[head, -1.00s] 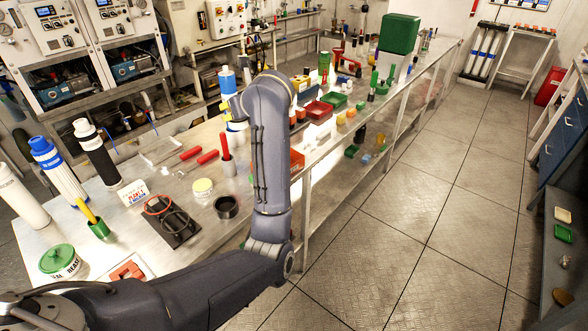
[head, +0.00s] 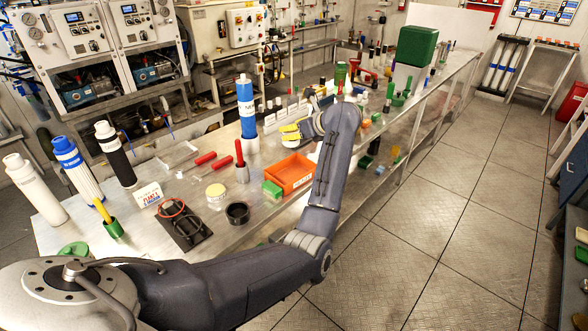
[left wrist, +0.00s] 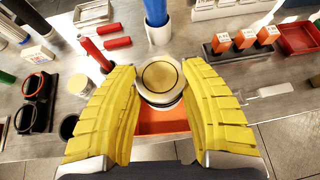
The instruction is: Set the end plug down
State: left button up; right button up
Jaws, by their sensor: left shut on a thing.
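The end plug (left wrist: 160,78) is a round piece with a tan face and a dark ring, seen between my yellow fingers in the left wrist view. My left gripper (left wrist: 162,100) is shut on it. In the head view my left gripper (head: 291,132) is over the bench, just beyond the orange tray (head: 291,175); the plug is hard to make out there. In the left wrist view the orange tray (left wrist: 162,124) shows partly behind the plug. My right gripper is not in view.
A blue cylinder (head: 246,100) stands upright on the bench left of the gripper. A red-handled tool (head: 240,152), a black ring cup (head: 238,213), a yellow-lidded jar (head: 216,193) and a green box (head: 271,189) are nearby. Orange blocks (left wrist: 243,38) stand right in the wrist view.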

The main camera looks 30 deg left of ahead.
pick_arm(q)
notch_tip(320, 180, down, 15)
jog(key=shift+r, duration=0.1)
dwell(0.6)
jog(key=o, duration=1.3)
jog(key=shift+f, duration=0.2)
jog(key=shift+r, duration=0.1)
